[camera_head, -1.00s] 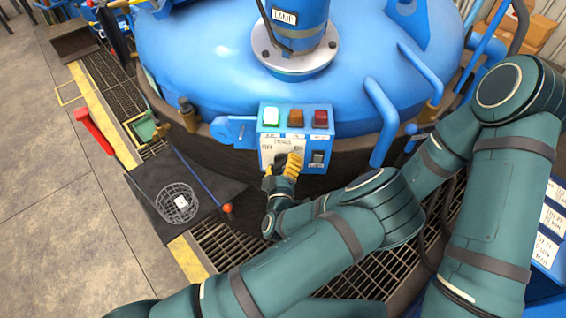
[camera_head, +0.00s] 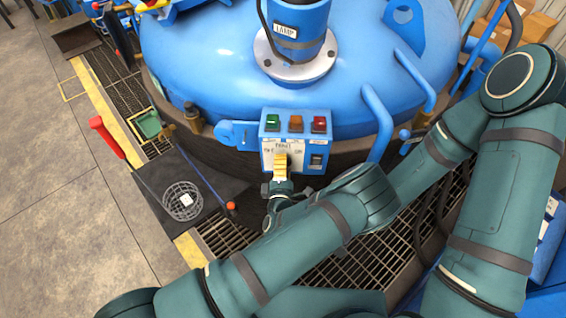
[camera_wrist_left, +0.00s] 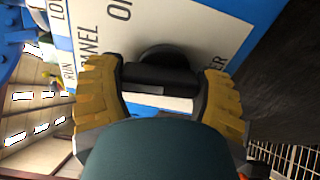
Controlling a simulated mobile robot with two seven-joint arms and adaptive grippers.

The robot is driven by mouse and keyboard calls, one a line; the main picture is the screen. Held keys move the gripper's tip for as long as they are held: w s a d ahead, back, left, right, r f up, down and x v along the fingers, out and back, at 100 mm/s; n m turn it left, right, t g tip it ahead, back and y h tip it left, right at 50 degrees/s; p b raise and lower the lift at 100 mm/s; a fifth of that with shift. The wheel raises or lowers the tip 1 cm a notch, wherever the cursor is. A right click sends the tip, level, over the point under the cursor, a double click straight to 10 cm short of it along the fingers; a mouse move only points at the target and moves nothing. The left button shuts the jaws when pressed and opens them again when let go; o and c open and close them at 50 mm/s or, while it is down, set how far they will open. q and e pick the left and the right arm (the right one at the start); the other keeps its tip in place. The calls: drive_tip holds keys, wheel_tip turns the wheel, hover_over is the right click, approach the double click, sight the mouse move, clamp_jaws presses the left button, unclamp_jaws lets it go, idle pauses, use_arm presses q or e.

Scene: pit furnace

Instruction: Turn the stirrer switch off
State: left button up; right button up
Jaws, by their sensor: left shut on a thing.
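The stirrer switch is a black knob (camera_wrist_left: 160,78) on a white label plate (camera_wrist_left: 205,38), on the front of a blue control box (camera_head: 318,147). In the left wrist view the knob's bar lies across between the two yellow fingers of my left gripper (camera_wrist_left: 160,92), which is shut on it. In the head view the left gripper (camera_head: 281,162) stands upright in front of the plate and hides the knob. Green (camera_head: 272,122), orange (camera_head: 295,123) and red (camera_head: 318,124) indicators sit on top of the box; the green looks dark. My right gripper is out of view.
A large blue furnace lid (camera_head: 200,60) is behind the box, with a blue handle (camera_head: 377,125) to the right. A wire basket (camera_head: 183,201) lies on a dark plate to the left. A small rocker switch (camera_head: 316,160) is right of the knob plate. Floor grating lies below.

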use_arm(q)
drive_tip(key=n+p, duration=0.1)
drive_tip(key=n, duration=0.2)
drive_tip(key=shift+n, duration=0.4)
drive_tip(key=shift+s+f+n+p, duration=0.15)
drive_tip(key=shift+n+p, duration=0.3)
drive_tip(key=shift+n, duration=1.35)
drive_tip(key=o, duration=1.1)
drive_tip(key=shift+o, duration=0.2)
drive_tip(key=s, duration=1.2)
